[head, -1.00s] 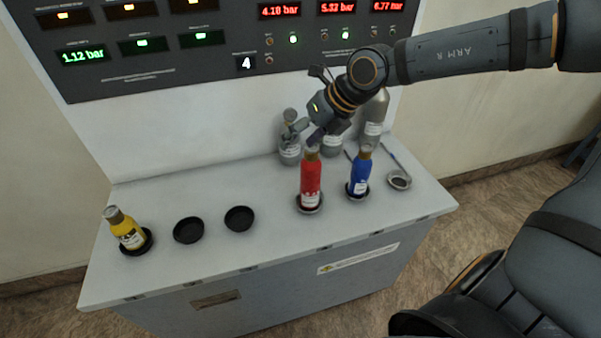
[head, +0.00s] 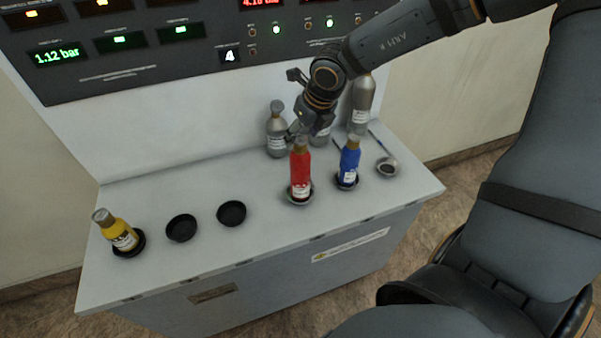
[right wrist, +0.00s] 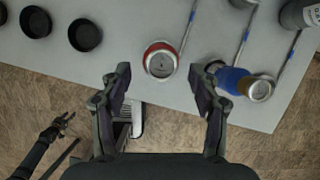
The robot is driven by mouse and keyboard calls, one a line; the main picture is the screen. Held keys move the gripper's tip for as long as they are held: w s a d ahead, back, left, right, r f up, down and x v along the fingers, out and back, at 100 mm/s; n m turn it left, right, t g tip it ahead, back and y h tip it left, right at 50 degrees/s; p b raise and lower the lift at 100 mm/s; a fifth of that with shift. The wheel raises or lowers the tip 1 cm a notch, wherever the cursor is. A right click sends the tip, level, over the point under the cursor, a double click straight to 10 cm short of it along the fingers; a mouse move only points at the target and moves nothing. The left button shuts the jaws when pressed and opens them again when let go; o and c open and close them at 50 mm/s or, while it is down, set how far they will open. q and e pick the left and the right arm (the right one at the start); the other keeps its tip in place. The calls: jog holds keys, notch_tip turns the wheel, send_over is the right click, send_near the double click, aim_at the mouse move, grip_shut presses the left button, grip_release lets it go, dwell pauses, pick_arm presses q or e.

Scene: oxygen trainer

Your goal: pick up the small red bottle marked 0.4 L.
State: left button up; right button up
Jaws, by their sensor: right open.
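The red bottle (head: 300,174) stands upright in a dark round holder on the bench, with a brown cap and a white label too small to read. In the right wrist view its top (right wrist: 161,60) shows just ahead of the gap between my fingertips. My right gripper (head: 299,134) is at the bottle's top in the head view, partly hidden behind it. Its fingers are spread and empty in the right wrist view (right wrist: 160,80). A small dark gripper, apparently my left (right wrist: 62,122), shows at the lower left there; its jaws are unclear.
A blue bottle (head: 348,164) stands close right of the red one, near my right finger. Grey bottles (head: 277,136) stand behind. Two empty holders (head: 232,213) (head: 181,228) and a tilted yellow bottle (head: 119,234) are left. A gauge panel (head: 110,75) rises at the back.

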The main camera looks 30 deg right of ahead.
aim_at(301, 140)
jog(key=x, duration=0.4)
jog(key=shift+w+r+p, duration=0.1)
jog(key=shift+p, duration=0.3)
jog(key=shift+r, duration=0.1)
jog(key=shift+c, duration=1.3)
grip_shut()
